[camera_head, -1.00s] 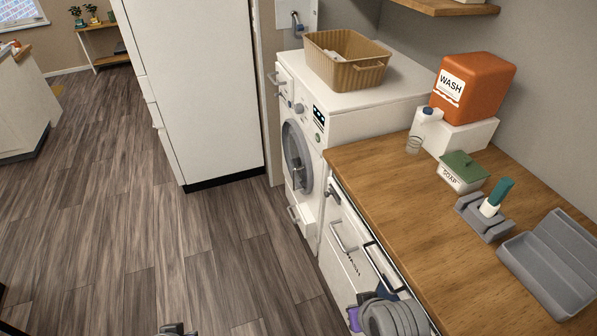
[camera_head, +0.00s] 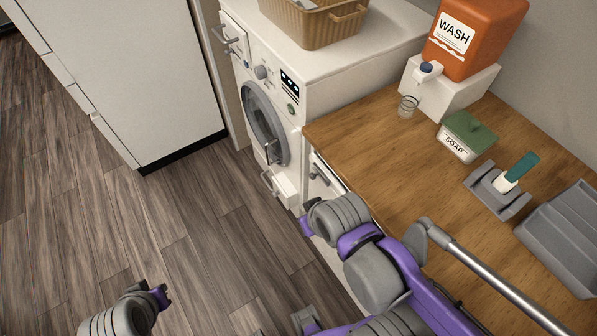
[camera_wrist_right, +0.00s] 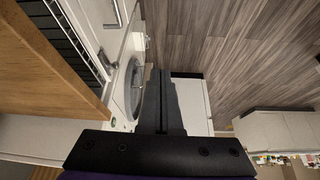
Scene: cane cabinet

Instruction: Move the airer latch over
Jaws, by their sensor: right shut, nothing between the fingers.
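The airer latch, a small metal piece (camera_head: 318,174), sits at the top front of the white cabinet, below the worktop edge. It also shows in the right wrist view (camera_wrist_right: 109,64), beside the dark wire rack of the airer (camera_wrist_right: 62,32). My right gripper (camera_wrist_right: 165,76) is shut and empty, to the right of the latch in that view and apart from it. In the head view my right arm hangs over the cabinet front, and its fingertips cannot be made out. My left gripper (camera_head: 158,296) is low at the left, over the floor, away from the cabinet. Its fingers are unclear.
The washing machine (camera_head: 345,92) stands beyond the cabinet, with a basket (camera_head: 310,22) on top. The wooden worktop (camera_head: 370,145) holds an orange wash container (camera_head: 478,30), a soap box (camera_head: 466,135), a brush holder (camera_head: 495,190) and a grey tray (camera_head: 565,240). The floor at left is clear.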

